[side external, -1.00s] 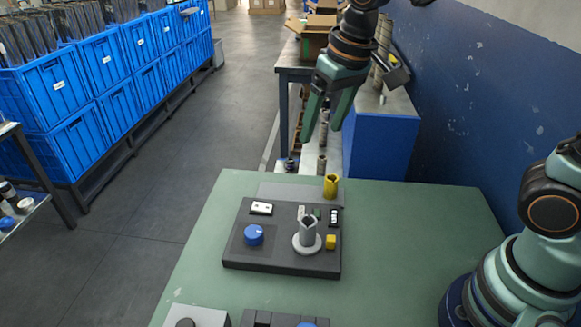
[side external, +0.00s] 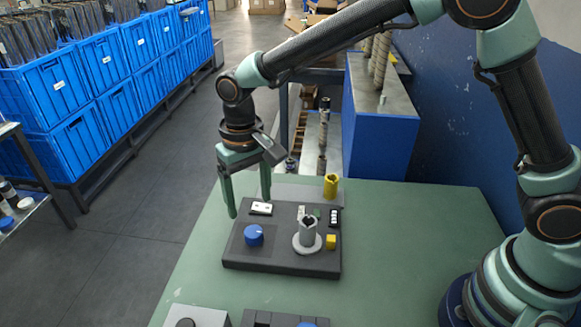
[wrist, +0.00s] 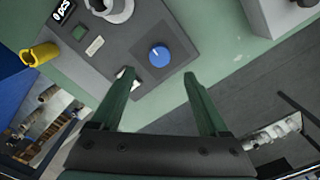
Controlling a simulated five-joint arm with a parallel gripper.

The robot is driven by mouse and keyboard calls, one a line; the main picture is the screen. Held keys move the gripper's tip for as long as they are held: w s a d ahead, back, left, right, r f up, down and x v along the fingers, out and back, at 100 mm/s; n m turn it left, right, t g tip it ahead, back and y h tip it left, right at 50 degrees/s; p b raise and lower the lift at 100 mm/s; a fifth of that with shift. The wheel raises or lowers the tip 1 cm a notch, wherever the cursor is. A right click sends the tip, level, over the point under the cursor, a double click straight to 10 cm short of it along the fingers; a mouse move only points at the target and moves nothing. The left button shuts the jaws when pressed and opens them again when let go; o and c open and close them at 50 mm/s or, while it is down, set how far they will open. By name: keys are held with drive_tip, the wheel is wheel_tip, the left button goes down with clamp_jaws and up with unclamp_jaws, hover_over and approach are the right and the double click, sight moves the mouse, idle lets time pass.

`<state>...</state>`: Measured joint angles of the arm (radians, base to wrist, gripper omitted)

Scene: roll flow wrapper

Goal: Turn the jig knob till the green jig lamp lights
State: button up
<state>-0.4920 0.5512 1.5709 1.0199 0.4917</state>
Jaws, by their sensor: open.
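The blue jig knob (side external: 254,235) sits on a square plate at the left of the dark jig box (side external: 285,262). In the wrist view the knob (wrist: 159,55) has a white pointer mark and lies just beyond my fingertips, between their lines. My gripper (side external: 249,206) is open and empty, fingers pointing down, above the back left of the box; it also shows in the wrist view (wrist: 160,76). Its fingers appear apart from the knob. A small dull green rectangle (wrist: 95,46) on the box may be the lamp; it shows no clear glow.
A yellow cylinder (side external: 331,186) stands behind. The green table (side external: 420,260) is clear on the right.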

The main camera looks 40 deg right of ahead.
sight(253, 231)
wheel_tip(253, 231, down, 8)
drive_tip(key=shift+f, duration=0.1)
idle(0.4)
clamp_jaws()
